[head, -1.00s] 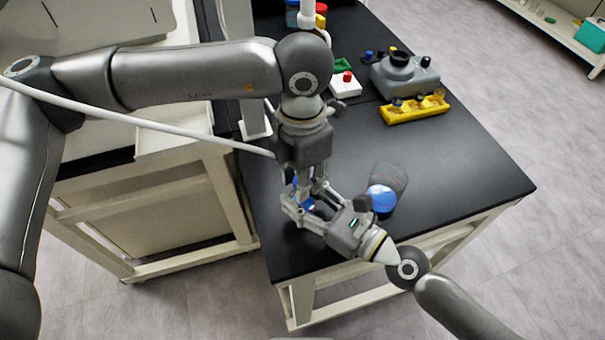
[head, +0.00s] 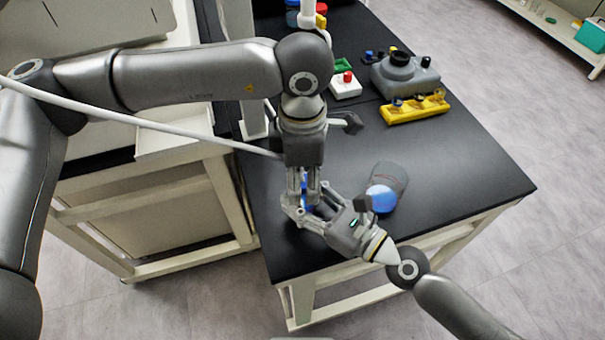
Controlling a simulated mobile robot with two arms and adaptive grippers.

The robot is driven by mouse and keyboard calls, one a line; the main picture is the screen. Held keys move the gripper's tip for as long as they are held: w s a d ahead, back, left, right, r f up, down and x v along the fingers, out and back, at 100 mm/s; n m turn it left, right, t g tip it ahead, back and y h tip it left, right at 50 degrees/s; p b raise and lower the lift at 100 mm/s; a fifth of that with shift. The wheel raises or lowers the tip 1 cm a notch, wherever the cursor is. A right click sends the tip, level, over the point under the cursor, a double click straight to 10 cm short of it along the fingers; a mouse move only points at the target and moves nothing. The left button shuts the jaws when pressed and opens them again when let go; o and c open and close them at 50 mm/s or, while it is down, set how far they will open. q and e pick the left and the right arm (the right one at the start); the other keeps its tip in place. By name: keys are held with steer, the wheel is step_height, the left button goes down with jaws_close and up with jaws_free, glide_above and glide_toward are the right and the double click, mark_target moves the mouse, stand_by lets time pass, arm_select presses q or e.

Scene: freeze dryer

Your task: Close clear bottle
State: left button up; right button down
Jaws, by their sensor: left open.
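My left gripper (head: 304,201) points straight down over the front left of the black table. It is open, with its fingers on either side of a small blue part (head: 307,188). My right gripper (head: 297,212) reaches in from the lower right, with its fingers low around the same spot. The fingers hide most of what is between them, so I cannot tell whether the right one grips it or what shape it has. A clear, greyish container (head: 391,174) with a blue lower part stands or lies to the right, behind the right gripper and apart from the left one.
The black table (head: 450,185) is clear on its right side. A yellow rack (head: 415,109), a grey device (head: 402,76) and a white box with a red button (head: 346,84) stand farther back. A pale bench (head: 150,190) adjoins at the left.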

arm_select(q)
step_height(320, 180, up, 12)
stand_by(0.5)
arm_select(e)
steer(key=c, duration=0.7)
jaws_free()
steer(key=shift+c, duration=0.2)
steer(key=shift+v, duration=6)
